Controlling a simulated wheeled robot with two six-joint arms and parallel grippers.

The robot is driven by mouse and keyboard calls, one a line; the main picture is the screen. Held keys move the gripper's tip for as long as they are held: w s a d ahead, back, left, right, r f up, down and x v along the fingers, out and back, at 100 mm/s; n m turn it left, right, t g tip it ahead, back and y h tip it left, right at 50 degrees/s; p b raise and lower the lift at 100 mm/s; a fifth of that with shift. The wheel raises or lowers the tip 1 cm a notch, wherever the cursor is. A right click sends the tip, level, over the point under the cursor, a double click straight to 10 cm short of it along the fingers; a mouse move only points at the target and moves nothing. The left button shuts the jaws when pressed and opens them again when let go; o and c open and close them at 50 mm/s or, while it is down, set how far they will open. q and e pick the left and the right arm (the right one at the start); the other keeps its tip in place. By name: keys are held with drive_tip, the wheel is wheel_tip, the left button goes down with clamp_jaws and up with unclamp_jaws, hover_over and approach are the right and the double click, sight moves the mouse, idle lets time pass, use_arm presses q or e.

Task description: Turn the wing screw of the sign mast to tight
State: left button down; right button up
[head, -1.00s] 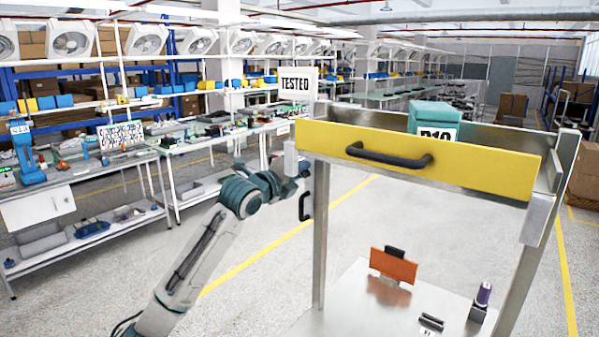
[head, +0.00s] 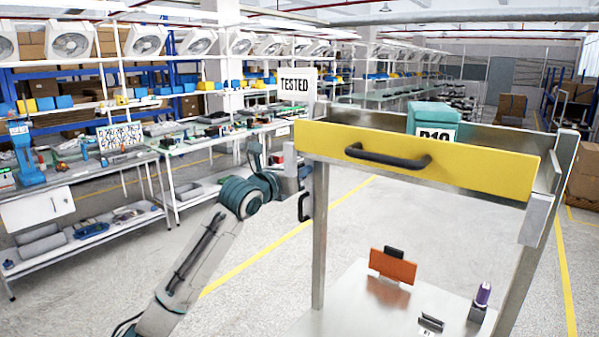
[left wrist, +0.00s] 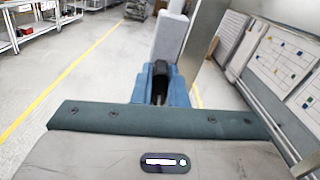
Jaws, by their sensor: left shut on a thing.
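The sign mast carries a white "TESTED" sign (head: 294,85) at the left corner post of the metal cart. A pale grey block (head: 290,158) sits below the sign, beside the post; it also shows in the left wrist view (left wrist: 168,38). My left gripper (head: 284,182) is at the mast's lower part, just under this block. In the left wrist view its blue fingers (left wrist: 161,92) are shut on a dark piece (left wrist: 160,72), which I take as the wing screw. The head view hides the screw behind the gripper, so its angle cannot be read. My right gripper is out of view.
The cart has a yellow drawer front (head: 420,158) with a black handle, and a teal bin (head: 432,117) on top. Workbenches (head: 85,175) are at left; floor between is clear.

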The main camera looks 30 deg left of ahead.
use_arm(q)
drive_tip(key=shift+f+m, duration=0.15)
drive_tip(key=shift+m, duration=0.75)
drive_tip(key=c, duration=1.4)
unclamp_jaws()
drive_tip(key=shift+c, duration=0.2)
drive_tip(key=s+b, duration=0.7)
drive_tip(key=s, duration=0.3)
drive_tip(key=shift+s+a, duration=0.4)
